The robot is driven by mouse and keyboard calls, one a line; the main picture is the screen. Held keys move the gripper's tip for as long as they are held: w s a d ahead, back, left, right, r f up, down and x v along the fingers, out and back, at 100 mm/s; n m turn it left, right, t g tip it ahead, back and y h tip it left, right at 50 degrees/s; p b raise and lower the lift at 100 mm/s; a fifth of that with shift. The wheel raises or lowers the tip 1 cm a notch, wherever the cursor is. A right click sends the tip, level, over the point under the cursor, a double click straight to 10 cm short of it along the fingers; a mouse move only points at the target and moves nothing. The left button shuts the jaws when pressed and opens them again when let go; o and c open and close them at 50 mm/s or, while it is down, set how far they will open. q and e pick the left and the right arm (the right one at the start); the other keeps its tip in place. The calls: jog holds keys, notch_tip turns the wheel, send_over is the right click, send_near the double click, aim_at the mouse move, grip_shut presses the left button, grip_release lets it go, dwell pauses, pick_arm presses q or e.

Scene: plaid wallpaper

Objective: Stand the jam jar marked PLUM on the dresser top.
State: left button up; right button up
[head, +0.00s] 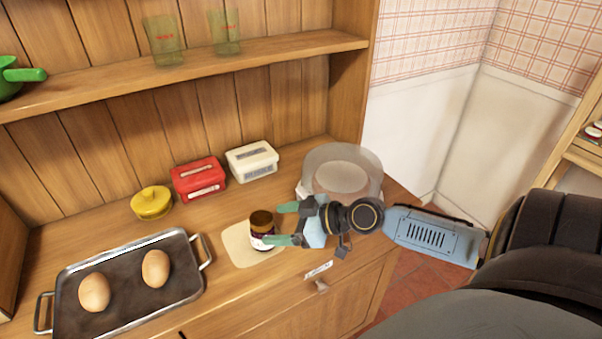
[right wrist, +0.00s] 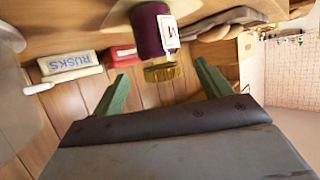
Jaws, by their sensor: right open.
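The jam jar (head: 262,232) is small, with dark purple contents, a gold-brown lid and a white label. It appears upright on a cream mat (head: 236,251) on the dresser top (head: 220,288). The right wrist view shows the jar (right wrist: 149,32) upside down, with part of a dark letter on its label; the full word is not readable. My right gripper (head: 274,224) is open, its green fingers pointing at the jar from the right. My left gripper is not in view.
A metal tray (head: 130,263) with two eggs lies to the left. A yellow pot (head: 152,202), a red box (head: 199,179) and a white box (head: 252,161) marked RUSKS stand behind. A glass-domed dish (head: 343,172) stands close behind my right gripper. A shelf (head: 200,68) runs above.

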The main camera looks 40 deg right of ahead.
jog(key=shift+b+v, duration=0.4)
jog(key=shift+v, duration=2.2)
